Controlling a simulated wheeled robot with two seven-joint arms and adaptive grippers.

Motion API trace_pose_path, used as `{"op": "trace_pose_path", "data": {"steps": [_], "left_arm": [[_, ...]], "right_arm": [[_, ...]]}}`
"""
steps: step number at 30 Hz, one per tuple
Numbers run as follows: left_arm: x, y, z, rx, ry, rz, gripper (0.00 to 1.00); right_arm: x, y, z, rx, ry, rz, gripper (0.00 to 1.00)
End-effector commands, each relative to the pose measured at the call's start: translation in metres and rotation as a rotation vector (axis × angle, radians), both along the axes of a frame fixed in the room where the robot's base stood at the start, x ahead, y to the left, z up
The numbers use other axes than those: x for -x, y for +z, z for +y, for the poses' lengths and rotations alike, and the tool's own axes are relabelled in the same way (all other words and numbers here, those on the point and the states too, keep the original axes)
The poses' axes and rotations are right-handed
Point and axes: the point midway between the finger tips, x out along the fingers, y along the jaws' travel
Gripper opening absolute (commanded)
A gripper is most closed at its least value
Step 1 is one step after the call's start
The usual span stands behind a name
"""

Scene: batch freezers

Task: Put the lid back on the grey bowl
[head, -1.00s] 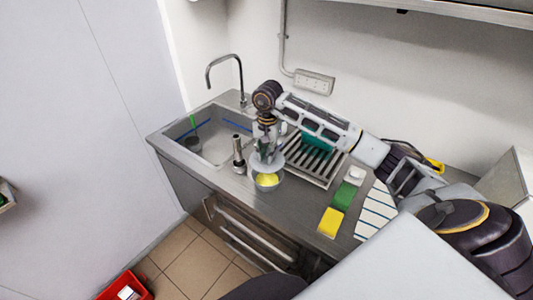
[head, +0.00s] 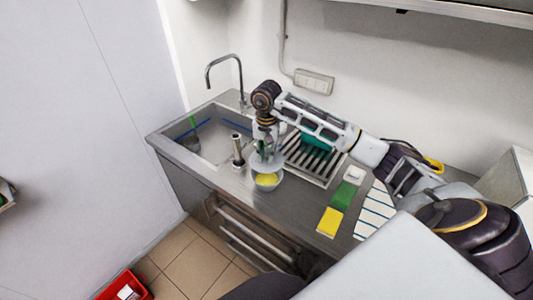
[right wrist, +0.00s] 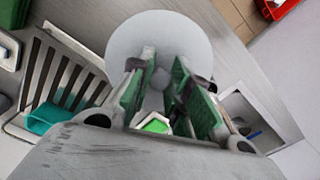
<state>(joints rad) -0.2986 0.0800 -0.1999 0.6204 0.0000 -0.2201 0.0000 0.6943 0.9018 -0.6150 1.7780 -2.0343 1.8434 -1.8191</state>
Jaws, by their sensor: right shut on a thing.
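The grey bowl (head: 267,188) stands on the steel counter near its front edge, with yellow contents (head: 266,179) showing in it. My right gripper (head: 268,149) is above the bowl and points down. It is shut on the lid (head: 262,161), a round light grey disc. The lid is over the back part of the bowl, and the yellow still shows in front of it. In the right wrist view the lid (right wrist: 160,32) spreads beyond the green-padded fingers (right wrist: 160,85), which close around its knob, and it hides the bowl. My left gripper is not in view.
A sink (head: 205,135) with a tap (head: 240,75) lies left of the bowl, and an upright metal tool (head: 238,152) stands close by. A slatted rack (head: 318,160) is behind right.

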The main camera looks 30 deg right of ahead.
Motion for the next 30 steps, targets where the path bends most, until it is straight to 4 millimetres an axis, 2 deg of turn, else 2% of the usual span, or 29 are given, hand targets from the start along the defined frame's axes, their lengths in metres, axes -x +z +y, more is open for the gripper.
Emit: {"op": "trace_pose_path", "data": {"steps": [11,30], "left_arm": [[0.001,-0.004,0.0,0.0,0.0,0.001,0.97],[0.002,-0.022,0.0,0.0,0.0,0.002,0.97]], "right_arm": [[0.0,-0.009,0.0,-0.001,0.0,0.001,0.0],[0.0,-0.047,0.0,0.001,-0.001,-0.001,0.0]]}}
